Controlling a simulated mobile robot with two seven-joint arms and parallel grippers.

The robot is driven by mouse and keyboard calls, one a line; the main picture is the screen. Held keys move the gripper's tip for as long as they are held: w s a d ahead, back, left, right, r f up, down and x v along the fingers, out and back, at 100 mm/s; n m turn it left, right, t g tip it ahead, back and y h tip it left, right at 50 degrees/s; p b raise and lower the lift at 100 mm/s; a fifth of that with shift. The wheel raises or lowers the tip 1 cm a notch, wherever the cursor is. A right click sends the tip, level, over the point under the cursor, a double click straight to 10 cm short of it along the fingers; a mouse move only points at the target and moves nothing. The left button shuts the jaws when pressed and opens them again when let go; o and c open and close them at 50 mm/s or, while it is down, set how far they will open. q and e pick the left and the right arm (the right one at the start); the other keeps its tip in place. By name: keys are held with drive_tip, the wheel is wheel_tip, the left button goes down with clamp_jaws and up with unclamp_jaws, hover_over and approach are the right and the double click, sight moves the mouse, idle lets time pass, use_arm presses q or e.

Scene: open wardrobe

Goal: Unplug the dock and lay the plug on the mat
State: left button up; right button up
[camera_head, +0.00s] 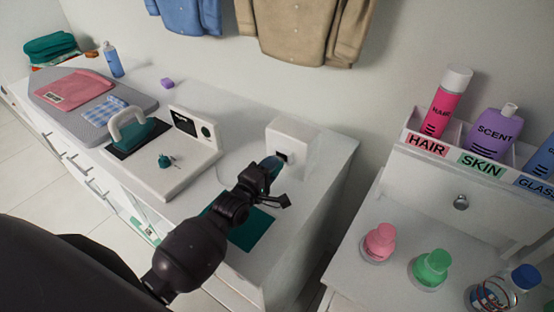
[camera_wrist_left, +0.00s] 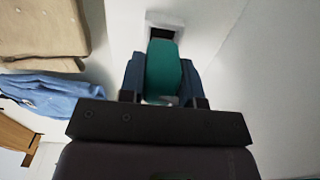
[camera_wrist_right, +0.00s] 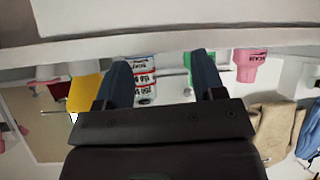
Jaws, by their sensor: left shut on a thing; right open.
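My left gripper (camera_head: 268,172) is shut on the teal plug (camera_wrist_left: 164,70), which lies between its two fingers in the left wrist view. The plug points at the dark opening of a white box (camera_head: 298,138); I cannot tell whether its tip is still inside. The white dock (camera_head: 165,182) stands on the counter to the left, with a teal iron-like thing with a pale handle on it. A teal mat (camera_head: 250,231) lies on the counter, partly hidden by my left arm. My right gripper (camera_wrist_right: 163,80) is open and empty, seen only in its wrist view.
A grey board (camera_head: 75,112) with folded cloths, a blue bottle (camera_head: 113,62) and a purple block (camera_head: 167,83) are farther left on the counter. At right, a white unit holds labelled bottles (camera_head: 490,132) above and several bottles below. A gap separates it from the counter.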

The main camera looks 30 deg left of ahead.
drive_tip(key=shift+w+r, duration=0.1)
drive_tip(key=shift+w, duration=0.05)
use_arm(q)
drive_tip(key=shift+s, duration=0.1)
drive_tip(key=shift+s+p, duration=0.3)
drive_tip(key=shift+s, duration=0.15)
drive_tip(key=shift+s+a, duration=0.1)
drive_tip(key=shift+s, duration=0.25)
drive_tip(key=shift+s+a+p, duration=0.1)
drive_tip(key=shift+s+p, duration=0.35)
drive_tip(key=shift+s, duration=0.6)
use_arm(e)
wheel_tip(320, 180, up, 2)
drive_tip(key=shift+w+r, duration=0.15)
drive_tip(key=shift+r, duration=0.1)
drive_tip(key=shift+w, duration=0.2)
